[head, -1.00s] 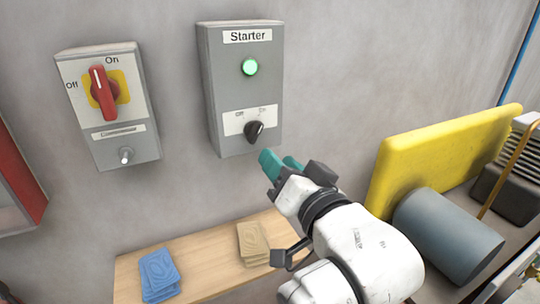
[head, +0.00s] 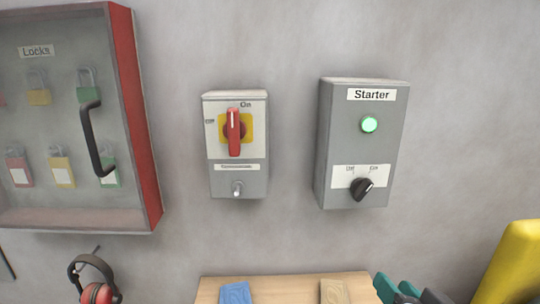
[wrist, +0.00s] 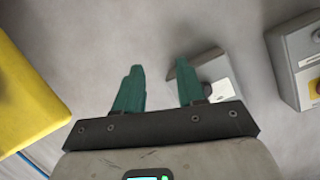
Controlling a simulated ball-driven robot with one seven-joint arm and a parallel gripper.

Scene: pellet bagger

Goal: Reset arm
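My gripper (head: 397,288) shows at the bottom right of the head view, below the starter box. Its teal fingers stand apart and empty in the wrist view (wrist: 160,88). The grey starter box (head: 360,140) is on the wall with its green light (head: 369,124) lit. Its black knob (head: 362,188) is tilted toward On. In the wrist view the starter box (wrist: 222,88) is partly hidden behind the right finger, and I cannot tell the exact distance to it. Most of my arm is out of the head view.
A disconnect box (head: 238,178) with a red handle (head: 234,132) upright at On hangs left of the starter. A red-sided lock cabinet (head: 142,120) and ear muffs (head: 96,292) are at left. A wooden shelf (head: 285,288) holds blue and tan cards. A yellow panel (head: 512,262) stands at right.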

